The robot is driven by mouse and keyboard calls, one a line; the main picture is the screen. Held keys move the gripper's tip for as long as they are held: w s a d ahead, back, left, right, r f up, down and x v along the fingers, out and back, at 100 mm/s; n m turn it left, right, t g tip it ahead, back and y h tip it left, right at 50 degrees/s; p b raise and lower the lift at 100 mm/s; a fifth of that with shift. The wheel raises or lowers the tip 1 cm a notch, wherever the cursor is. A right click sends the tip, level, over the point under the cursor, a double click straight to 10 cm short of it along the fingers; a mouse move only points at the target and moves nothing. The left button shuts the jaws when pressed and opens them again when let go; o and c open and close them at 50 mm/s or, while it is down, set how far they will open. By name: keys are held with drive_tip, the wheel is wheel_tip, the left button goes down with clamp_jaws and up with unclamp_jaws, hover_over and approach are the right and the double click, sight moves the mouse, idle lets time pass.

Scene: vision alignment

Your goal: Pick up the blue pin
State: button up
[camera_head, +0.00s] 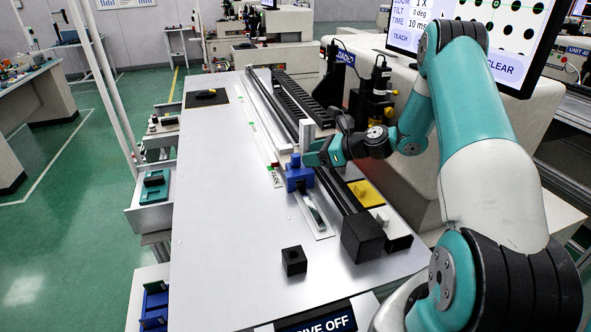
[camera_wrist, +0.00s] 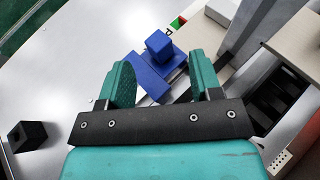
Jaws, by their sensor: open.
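The blue pin (camera_head: 298,174) stands on the narrow rail strip near the middle of the metal table. In the wrist view it shows as a blue cube-shaped head (camera_wrist: 158,45) above a wider blue body. My gripper (camera_wrist: 163,76) is open, with one teal finger to each side of the lower blue part. In the head view my gripper (camera_head: 312,156) is at the pin's upper right. I cannot tell whether the fingers touch it.
A small black block (camera_head: 293,261) with a hole lies on the table in front. A long black rail (camera_head: 335,190) runs along the table's right side, with a yellow plate (camera_head: 367,193) beside it. The table's left side is mostly clear.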

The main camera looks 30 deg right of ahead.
sight(295, 155)
drive_tip(key=b+x, duration=0.2)
drive_tip(key=x, duration=0.3)
drive_tip(key=shift+a+b, duration=0.1)
drive_tip(key=shift+b, duration=0.3)
drive_tip(key=shift+w+a, duration=0.2)
drive_tip(key=shift+w, duration=0.1)
drive_tip(key=c, duration=1)
